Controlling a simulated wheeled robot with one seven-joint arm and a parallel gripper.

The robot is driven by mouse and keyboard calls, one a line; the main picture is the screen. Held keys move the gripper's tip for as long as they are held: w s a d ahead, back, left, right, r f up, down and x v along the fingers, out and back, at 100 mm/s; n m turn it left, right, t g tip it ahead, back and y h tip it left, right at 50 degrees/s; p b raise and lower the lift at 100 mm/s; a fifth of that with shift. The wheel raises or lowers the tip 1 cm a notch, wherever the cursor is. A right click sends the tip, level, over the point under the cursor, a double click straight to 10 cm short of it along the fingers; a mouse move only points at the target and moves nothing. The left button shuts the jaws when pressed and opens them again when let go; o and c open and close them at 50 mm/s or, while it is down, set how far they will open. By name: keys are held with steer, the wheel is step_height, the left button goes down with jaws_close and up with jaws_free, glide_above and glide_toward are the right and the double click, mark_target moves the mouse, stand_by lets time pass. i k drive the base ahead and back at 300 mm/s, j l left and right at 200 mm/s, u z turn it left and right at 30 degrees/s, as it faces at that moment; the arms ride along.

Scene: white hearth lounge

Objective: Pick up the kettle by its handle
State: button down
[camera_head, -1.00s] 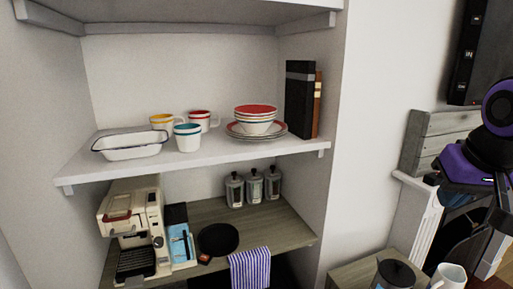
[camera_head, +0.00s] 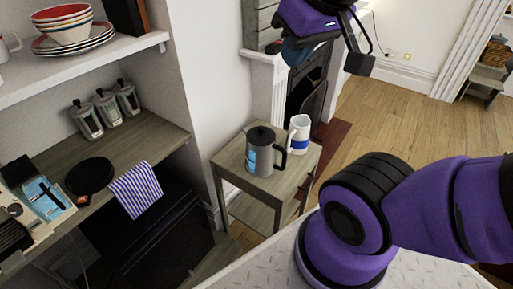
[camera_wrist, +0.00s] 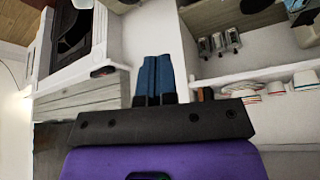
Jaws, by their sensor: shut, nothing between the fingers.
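The kettle (camera_head: 262,155) is a grey cylinder with a black lid and a black handle on its right side. It stands upright on a small wooden side table (camera_head: 230,160) in the middle of the head view. My gripper (camera_head: 294,54) is high up, beyond and above the table, well apart from the kettle. In the wrist view its two blue fingers (camera_wrist: 154,78) are side by side, shut and empty. The kettle cannot be made out in the wrist view.
A shelf unit with canisters (camera_head: 107,107), a black plate (camera_head: 90,176) and a striped cloth (camera_head: 136,188) is at left. Open wooden floor (camera_head: 400,120) lies right.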

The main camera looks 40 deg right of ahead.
mark_target(261, 162)
steer(key=z, duration=0.4)
steer(key=i+l+z, duration=0.1)
steer(key=z, duration=0.75)
steer(key=i+l+z, duration=0.1)
steer(key=z, duration=0.3)
steer(key=i+z, duration=0.15)
